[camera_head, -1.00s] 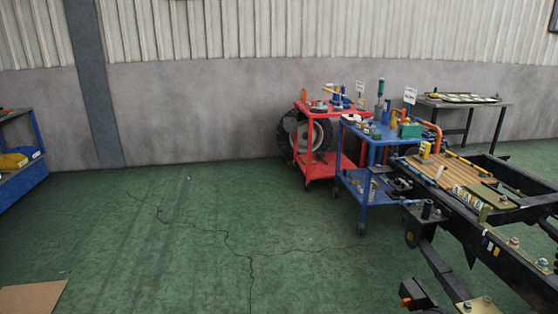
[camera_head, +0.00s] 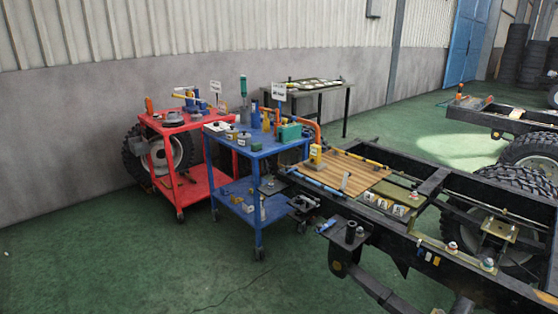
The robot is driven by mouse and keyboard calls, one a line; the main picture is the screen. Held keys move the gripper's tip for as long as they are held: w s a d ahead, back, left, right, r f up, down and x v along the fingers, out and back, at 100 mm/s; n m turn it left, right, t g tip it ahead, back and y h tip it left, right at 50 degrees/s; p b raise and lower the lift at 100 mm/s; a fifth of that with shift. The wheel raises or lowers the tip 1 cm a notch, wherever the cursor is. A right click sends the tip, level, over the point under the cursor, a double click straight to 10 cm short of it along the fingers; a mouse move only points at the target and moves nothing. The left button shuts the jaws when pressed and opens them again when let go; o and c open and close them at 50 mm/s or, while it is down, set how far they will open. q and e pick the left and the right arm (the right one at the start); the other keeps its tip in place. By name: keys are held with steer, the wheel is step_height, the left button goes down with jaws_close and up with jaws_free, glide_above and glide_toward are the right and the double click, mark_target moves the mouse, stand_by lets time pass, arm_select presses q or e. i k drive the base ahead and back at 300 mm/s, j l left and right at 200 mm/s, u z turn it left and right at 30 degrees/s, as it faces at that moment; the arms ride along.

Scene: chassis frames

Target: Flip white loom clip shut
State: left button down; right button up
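No loom clip can be made out for certain from this distance. A row of small white pieces (camera_head: 384,204) with dark marks sits on an olive plate on the black chassis frame (camera_head: 455,262). A few small coloured tabs (camera_head: 428,256), one of them pale, are on the outer side of the near rail. They are too small to tell whether any is a clip, or open or shut. Neither of my grippers is in view.
A slatted wooden board (camera_head: 345,172) lies across the frame. A blue cart (camera_head: 257,147) and a red cart (camera_head: 172,124), both loaded with parts, stand left of it. A dark table (camera_head: 300,86) is behind. Green floor at the front left is clear.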

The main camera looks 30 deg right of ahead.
mark_target(346, 174)
steer(key=i+z, duration=0.2)
steer(key=i, duration=0.65)
steer(key=i+j+z, duration=0.2)
steer(key=i, duration=0.7)
steer(key=i+z, duration=0.3)
steer(key=i, duration=1.55)
steer(key=i+u, duration=0.15)
steer(key=u, duration=8.25)
steer(key=j, duration=0.05)
